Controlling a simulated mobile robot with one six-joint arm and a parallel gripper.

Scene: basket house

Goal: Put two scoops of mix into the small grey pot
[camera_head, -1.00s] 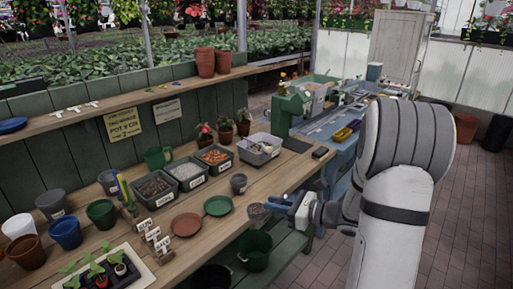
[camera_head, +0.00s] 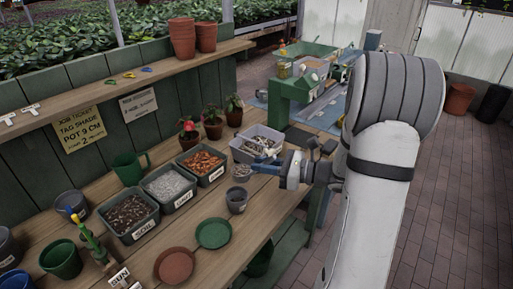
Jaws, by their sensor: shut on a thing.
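My gripper (camera_head: 268,166) is shut on a scoop (camera_head: 241,174), with blue showing by the fingers. The scoop's round bowl looks filled with greyish-brown material and is held about level. The small grey pot (camera_head: 237,203) stands on the bench just below the bowl in the picture; the gap between them is hard to judge. Its inside looks dark. Three dark, labelled tubs stand in a row to the left: one with dark brown mix (camera_head: 129,211), one with pale grey grit (camera_head: 168,186) and one with orange-brown chunks (camera_head: 203,163).
A grey crate (camera_head: 236,153) of small items stands behind the scoop. Green (camera_head: 213,234) and terracotta (camera_head: 174,266) saucers lie in front. A green jug (camera_head: 128,169) and several potted plants (camera_head: 212,130) stand behind the tubs. The bench's front edge is close right of the grey pot.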

